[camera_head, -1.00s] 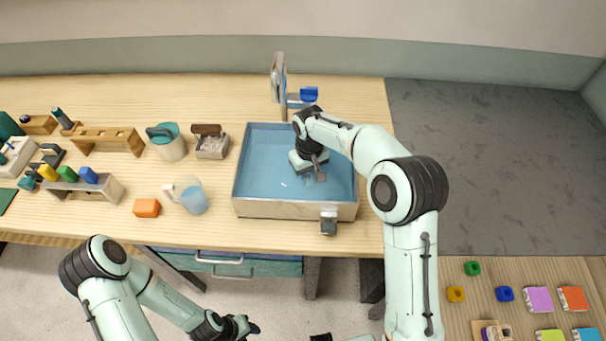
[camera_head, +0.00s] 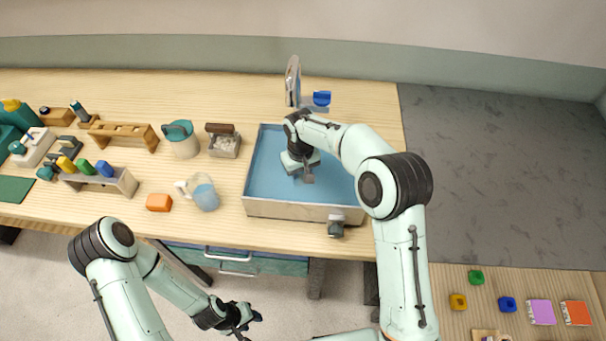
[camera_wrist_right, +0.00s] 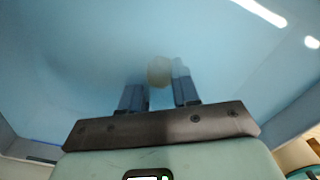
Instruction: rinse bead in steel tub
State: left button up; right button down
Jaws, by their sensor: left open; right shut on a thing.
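The steel tub (camera_head: 300,210) stands on the wooden bench, with blue inside it. My right arm reaches down into it. My right gripper (camera_wrist_right: 160,86) is low inside the tub, its fingertips hidden by the wrist in the head view. My left gripper (camera_head: 250,317) is open and empty, in front of the bench and away from the tub.
A tap (camera_head: 293,80) stands behind the tub, with a blue piece (camera_head: 321,98) beside it.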

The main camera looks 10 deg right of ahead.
jog(key=shift+s+d+f, duration=0.1)
jog(key=shift+s+d, duration=0.2)
jog(key=shift+d, duration=0.55)
jog(key=shift+s+d+b, duration=0.25)
jog(key=shift+d, duration=0.5)
jog(key=shift+s+d+b, duration=0.2)
jog(key=shift+d+b, duration=0.05)
jog(key=shift+d, duration=0.5)
notch_tip(320, 180, up, 2)
jog(key=shift+r+p, duration=0.1)
jog(key=shift+p, duration=0.3)
pick_arm(q)
jog(key=shift+w+r+p, duration=0.9)
jog(key=shift+w+r, duration=0.15)
jog(key=shift+w, duration=0.15)
pick_arm(e)
notch_tip(320, 180, up, 9)
jog(key=shift+r, duration=2.5)
